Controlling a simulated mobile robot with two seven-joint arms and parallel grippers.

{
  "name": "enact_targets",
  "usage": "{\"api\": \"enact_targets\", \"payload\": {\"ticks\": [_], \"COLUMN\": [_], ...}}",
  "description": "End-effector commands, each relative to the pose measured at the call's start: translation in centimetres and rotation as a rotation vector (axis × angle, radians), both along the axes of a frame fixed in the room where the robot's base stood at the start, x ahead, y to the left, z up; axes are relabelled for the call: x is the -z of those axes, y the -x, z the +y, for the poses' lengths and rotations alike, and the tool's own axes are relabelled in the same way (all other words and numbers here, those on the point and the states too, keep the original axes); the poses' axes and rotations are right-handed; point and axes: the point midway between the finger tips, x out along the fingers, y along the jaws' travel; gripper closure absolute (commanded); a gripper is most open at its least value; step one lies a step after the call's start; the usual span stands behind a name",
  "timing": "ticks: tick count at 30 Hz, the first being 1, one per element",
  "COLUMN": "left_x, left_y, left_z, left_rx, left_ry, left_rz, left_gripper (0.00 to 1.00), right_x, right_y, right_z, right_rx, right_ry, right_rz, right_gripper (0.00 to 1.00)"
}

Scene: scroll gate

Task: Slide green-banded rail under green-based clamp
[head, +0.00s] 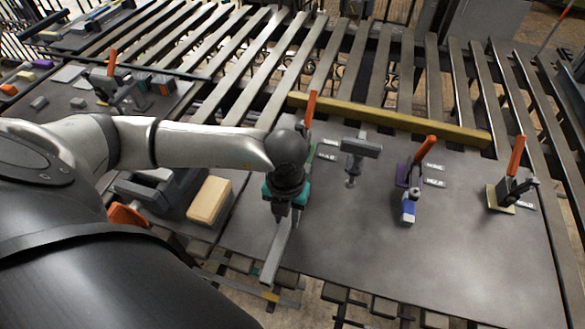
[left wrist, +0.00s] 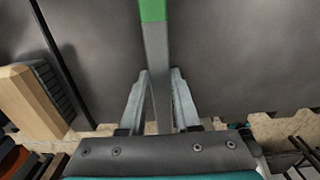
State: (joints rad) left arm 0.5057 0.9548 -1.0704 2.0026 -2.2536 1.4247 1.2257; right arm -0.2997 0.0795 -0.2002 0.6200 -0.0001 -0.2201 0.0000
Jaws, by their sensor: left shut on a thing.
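My left gripper (head: 285,208) is shut on a grey metal rail (head: 275,256), whose near end juts toward the table's front edge. In the left wrist view the rail (left wrist: 157,60) runs forward from between my gripper's fingers (left wrist: 157,105), and its green band (left wrist: 153,10) is at the top edge. The green-based clamp stands just beyond my gripper in the head view; its orange handle (head: 311,108) shows upright, with a sliver of green base (head: 311,150). My arm hides most of it, so I cannot tell whether the rail touches it. My right gripper is not in view.
A purple-based clamp (head: 402,178) with a blue-banded piece (head: 408,211) and a yellowish-based clamp (head: 500,196) stand to the right. A grey T-shaped fixture (head: 360,149) stands between. A wooden block (head: 210,200) lies left. A yellow bar (head: 390,122) bounds the back.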

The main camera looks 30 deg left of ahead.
Motion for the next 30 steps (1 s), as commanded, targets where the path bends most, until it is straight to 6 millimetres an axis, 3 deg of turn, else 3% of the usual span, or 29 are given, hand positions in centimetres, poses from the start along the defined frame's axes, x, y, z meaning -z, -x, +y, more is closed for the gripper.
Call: {"api": "enact_targets", "payload": {"ticks": [18, 29, 30], "left_x": [0.0, 0.0, 0.0], "left_y": [0.7, 0.8, 0.8], "left_z": [2.4, 2.7, 2.7], "left_rx": [-0.001, -0.001, -0.001], "left_ry": [-0.001, 0.0, 0.0], "left_rz": [0.001, 0.0, 0.0], "left_gripper": [1.0, 1.0, 0.67], "right_x": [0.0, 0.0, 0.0], "right_y": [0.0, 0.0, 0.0], "right_z": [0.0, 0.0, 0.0], "right_rx": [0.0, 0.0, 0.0], "right_ry": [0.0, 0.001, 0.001], "right_rz": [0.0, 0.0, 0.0], "right_gripper": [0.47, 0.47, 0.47]}}
